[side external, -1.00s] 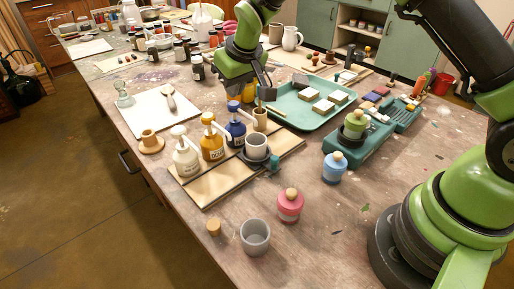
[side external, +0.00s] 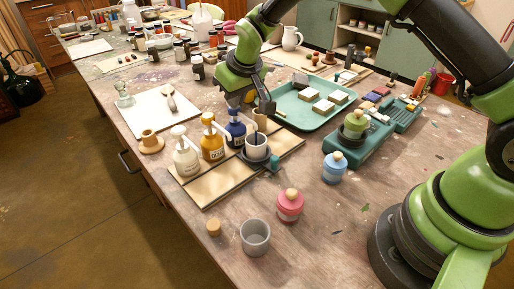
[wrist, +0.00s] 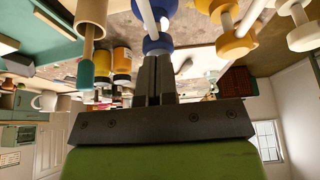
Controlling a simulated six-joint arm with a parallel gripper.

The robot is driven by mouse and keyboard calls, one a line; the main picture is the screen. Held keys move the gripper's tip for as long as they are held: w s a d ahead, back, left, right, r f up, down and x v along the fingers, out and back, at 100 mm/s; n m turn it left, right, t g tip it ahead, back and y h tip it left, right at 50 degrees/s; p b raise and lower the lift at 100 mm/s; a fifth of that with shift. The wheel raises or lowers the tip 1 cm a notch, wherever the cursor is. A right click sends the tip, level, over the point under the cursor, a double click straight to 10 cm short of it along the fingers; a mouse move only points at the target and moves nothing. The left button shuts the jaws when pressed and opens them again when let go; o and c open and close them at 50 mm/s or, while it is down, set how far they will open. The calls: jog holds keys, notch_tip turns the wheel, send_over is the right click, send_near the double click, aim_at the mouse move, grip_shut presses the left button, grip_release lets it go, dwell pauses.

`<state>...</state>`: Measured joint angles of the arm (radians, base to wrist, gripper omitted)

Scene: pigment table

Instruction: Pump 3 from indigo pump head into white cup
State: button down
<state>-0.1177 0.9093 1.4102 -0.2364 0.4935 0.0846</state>
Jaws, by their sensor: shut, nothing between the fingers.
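The indigo pump bottle (side external: 236,135) stands in a row beside a yellow and a white pump bottle. My gripper (side external: 236,106) is shut and empty, pointing down onto the indigo pump head. In the wrist view my shut fingers (wrist: 155,80) end at the blue pump head (wrist: 157,46), apparently touching it; the exact contact is hidden. The white cup (side external: 256,153) stands upright on a dark round base to the right of the indigo bottle. A thin dark line shows at the cup's mouth, possibly a stream of indigo.
The yellow pump (side external: 211,147) and white pump (side external: 186,160) stand close on the left. A teal tray (side external: 290,117) lies to the right. A grey cup (side external: 255,238) and a pink jar (side external: 290,206) stand in front.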

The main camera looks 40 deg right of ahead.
jog(key=shift+f, duration=0.2)
jog(key=shift+r, duration=1.55)
jog(key=shift+f, duration=0.1)
jog(key=shift+f, duration=1.45)
jog(key=shift+r, duration=1.55)
